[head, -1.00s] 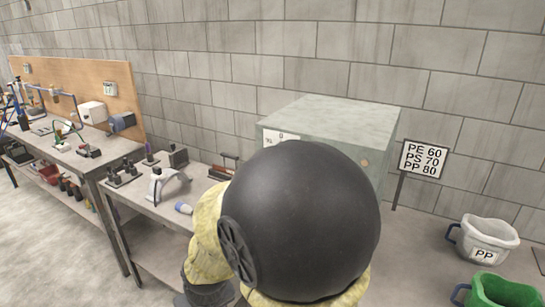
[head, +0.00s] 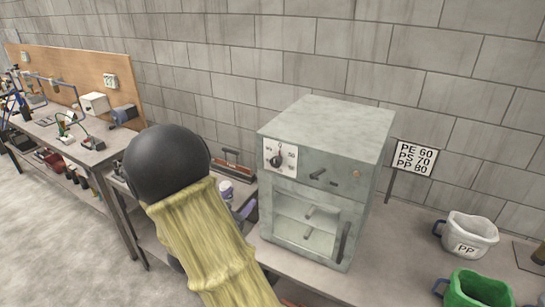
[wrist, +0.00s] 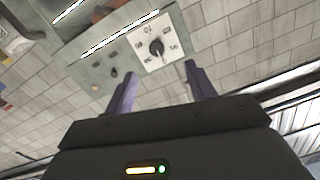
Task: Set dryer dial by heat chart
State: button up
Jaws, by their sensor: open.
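The grey-green dryer (head: 325,140) stands on the bench against the wall. Its black dial (head: 277,160) sits on a white number plate at the front's upper left; its exact setting is too small to read. In the wrist view the dial (wrist: 157,47) shows tilted, ahead of the fingers. The heat chart (head: 415,158) reads PE 60, PS 70, PP 80. My gripper (head: 240,201) has purple fingers and is left of the dryer, partly hidden by my arm. In the wrist view my gripper (wrist: 160,68) is open and empty, apart from the dial.
A white bin (head: 468,238) marked PP and a green bin (head: 478,292) stand right of the dryer. A dark handle (head: 343,242) is on the dryer's lower front. A workbench with tools and a wooden backboard (head: 75,72) is at left.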

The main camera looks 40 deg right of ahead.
jog(key=shift+s+d+r+m+g+h, duration=0.2)
jog(key=shift+s+r+m+g+h, duration=0.25)
jog(key=shift+r+h, duration=0.1)
jog(key=shift+d, duration=0.15)
jog(key=p, duration=0.8)
send_near(274, 163)
jog(key=x, duration=0.8)
jog(key=shift+d, duration=0.2)
jog(key=shift+w+d, duration=0.1)
jog(key=shift+d, duration=0.2)
